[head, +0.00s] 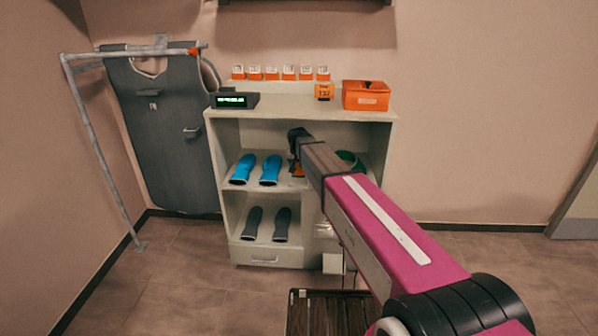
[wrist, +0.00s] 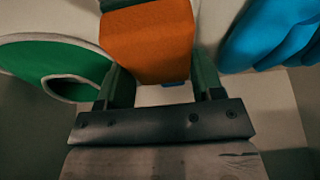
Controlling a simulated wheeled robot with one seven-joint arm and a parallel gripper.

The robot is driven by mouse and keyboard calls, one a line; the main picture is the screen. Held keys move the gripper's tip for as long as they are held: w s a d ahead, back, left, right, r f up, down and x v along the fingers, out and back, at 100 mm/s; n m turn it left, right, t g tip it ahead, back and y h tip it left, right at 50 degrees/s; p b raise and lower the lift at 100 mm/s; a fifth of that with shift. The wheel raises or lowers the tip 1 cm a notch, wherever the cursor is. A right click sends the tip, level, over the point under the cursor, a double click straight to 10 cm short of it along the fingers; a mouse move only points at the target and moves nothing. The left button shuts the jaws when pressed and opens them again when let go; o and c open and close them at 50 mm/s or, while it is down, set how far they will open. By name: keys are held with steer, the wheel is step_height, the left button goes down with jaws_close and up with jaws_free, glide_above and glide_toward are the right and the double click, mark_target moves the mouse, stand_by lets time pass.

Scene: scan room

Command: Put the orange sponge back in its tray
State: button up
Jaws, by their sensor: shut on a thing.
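The orange sponge (wrist: 150,40) is a block between the two dark green fingers of my gripper (wrist: 162,72) in the wrist view. My gripper is shut on it. In the head view only a small orange patch of the sponge (head: 298,170) shows beside my gripper (head: 296,160), at the upper shelf of the cabinet. My arm hides part of that shelf. A pale surface with a small blue edge shows below the sponge in the wrist view. I cannot tell whether this is the tray, or whether the sponge touches anything.
The cabinet top (head: 290,102) holds an orange bin (head: 366,96), small boxes and a display.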

mark_target(299, 168)
steer(key=shift+f, duration=1.8)
steer(key=o, duration=0.8)
steer(key=shift+o, duration=0.2)
steer(key=v, duration=0.7)
steer(key=shift+s+d+r, duration=0.1)
steer(key=shift+s, duration=0.05)
steer(key=s+d+f+g, duration=0.1)
steer(key=s+d+f, duration=0.2)
steer(key=s+d, duration=0.4)
steer(key=s+d+f+g, duration=0.2)
steer(key=s+d+f, duration=0.2)
steer(key=s+d, duration=0.4)
steer(key=s+d+f+g, duration=0.1)
steer(key=s+d+f, duration=0.3)
steer(key=s, duration=1.2)
steer(key=d, duration=0.4)
steer(key=shift+s+d+g, duration=0.2)
steer(key=shift+s+g, duration=0.1)
